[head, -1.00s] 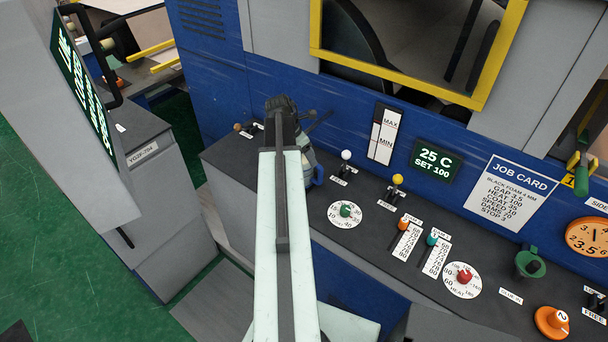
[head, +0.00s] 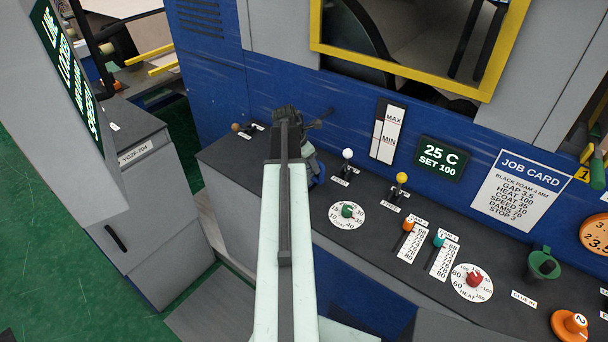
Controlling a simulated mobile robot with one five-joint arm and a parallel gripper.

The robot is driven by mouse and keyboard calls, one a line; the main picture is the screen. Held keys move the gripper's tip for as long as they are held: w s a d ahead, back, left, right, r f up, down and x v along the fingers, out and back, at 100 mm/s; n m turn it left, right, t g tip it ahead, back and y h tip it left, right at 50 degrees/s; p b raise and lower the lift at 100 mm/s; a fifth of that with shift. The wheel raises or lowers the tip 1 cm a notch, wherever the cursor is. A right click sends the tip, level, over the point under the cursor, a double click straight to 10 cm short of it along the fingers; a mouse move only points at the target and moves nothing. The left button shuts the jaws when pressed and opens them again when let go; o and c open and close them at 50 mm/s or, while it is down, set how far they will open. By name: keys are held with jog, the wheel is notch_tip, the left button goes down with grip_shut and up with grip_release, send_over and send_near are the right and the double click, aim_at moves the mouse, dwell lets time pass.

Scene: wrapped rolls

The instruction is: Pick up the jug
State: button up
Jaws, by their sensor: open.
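The jug (head: 317,172) stands on the dark console top in the head view, a pale body with a blue part on its right side. My arm and gripper cover most of it. My gripper (head: 287,116) is at the far end of my pale arm, above or beside the jug in the picture. Its jaws are open, but its fingertips are hard to make out against the dark parts. I cannot tell whether it touches the jug.
Right of the jug, the console carries a white-knobbed lever (head: 347,155), a yellow-knobbed lever (head: 402,178) and a green dial (head: 347,211). A blue machine wall (head: 350,105) rises behind. A grey cabinet (head: 150,200) stands to the left.

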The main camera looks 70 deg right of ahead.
grip_shut()
dwell(1.1)
